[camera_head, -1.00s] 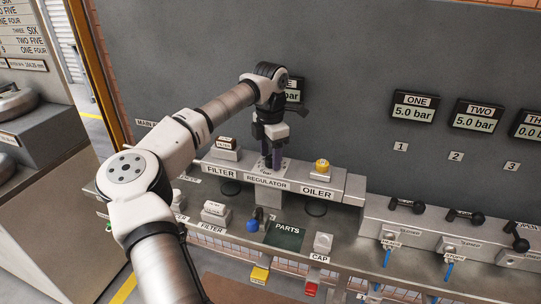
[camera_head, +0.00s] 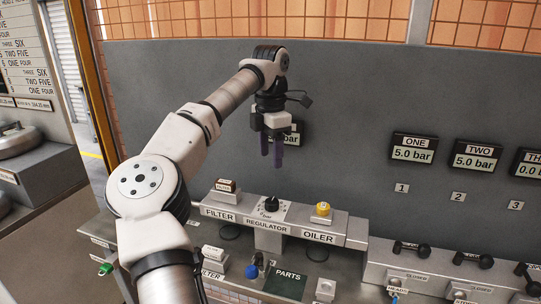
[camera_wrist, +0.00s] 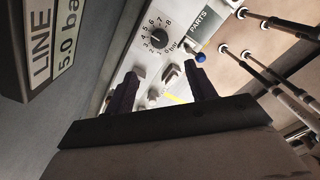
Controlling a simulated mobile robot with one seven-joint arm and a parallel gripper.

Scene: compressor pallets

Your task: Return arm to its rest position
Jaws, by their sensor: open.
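My gripper (camera_head: 271,150) points down with its dark fingers apart and empty. In the head view it hangs in front of the grey panel (camera_head: 345,130), above the regulator (camera_head: 270,206) with its black knob. In the wrist view the two fingers (camera_wrist: 160,85) show apart, with the regulator's dial and knob (camera_wrist: 159,39) beyond them, clear of the fingers. My arm reaches up from the lower left, bent at the elbow.
The filter (camera_head: 225,190) and the yellow-topped oiler (camera_head: 322,212) flank the regulator. A LINE display (camera_wrist: 45,45) is close beside my gripper. Gauges ONE (camera_head: 413,149) and TWO (camera_head: 475,157) hang right. A parts tray (camera_head: 286,283) and black-handled valves (camera_head: 410,248) are lower down.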

